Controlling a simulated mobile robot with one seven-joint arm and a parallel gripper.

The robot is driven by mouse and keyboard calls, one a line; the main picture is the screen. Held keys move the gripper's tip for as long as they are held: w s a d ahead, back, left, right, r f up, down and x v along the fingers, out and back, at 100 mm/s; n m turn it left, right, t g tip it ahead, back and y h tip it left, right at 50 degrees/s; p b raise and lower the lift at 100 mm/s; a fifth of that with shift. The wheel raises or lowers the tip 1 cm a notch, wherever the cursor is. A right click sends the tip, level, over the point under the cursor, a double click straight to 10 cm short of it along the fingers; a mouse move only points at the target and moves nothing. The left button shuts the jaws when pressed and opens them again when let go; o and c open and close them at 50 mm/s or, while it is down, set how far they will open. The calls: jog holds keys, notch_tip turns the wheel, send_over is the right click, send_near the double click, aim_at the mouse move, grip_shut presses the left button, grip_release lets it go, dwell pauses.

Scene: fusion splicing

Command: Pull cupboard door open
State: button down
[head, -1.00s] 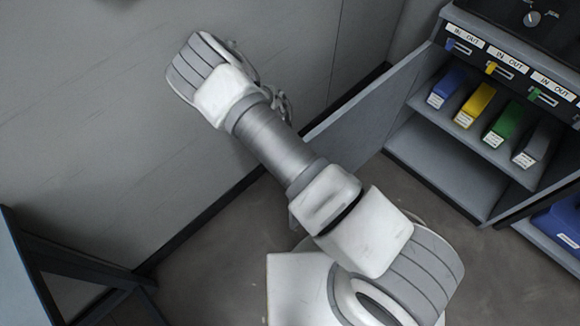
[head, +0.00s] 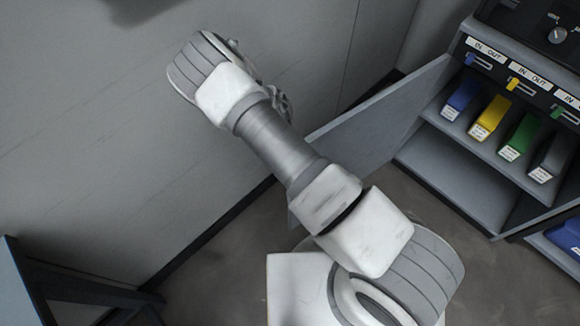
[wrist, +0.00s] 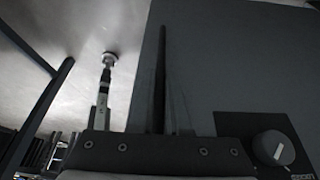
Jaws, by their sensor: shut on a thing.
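The cupboard (head: 455,165) is at the right of the head view, with its shelves exposed. Its grey door (head: 385,115) stands open, swung out to the left, and my forearm covers part of its near end. My gripper (head: 284,103) is just beyond my arm near the door's outer end, mostly hidden behind the wrist. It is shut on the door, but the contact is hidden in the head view. In the wrist view, a thin dark upright edge rises in front of the gripper body; I cannot tell which part it is.
Blue, yellow, green and grey boxes (head: 488,118) stand on the upper shelf under IN/OUT labels. The wall (head: 130,130) runs close behind my gripper. A dark frame (head: 25,285) stands at lower left. A round knob (wrist: 273,149) shows in the wrist view.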

jog(key=shift+w+d, duration=0.1)
jog(key=shift+d, duration=0.15)
jog(key=c, duration=0.9)
grip_release()
jog(key=shift+a, duration=0.1)
jog(key=p+v, duration=0.3)
jog(key=v, duration=0.9)
jog(key=shift+a, duration=0.1)
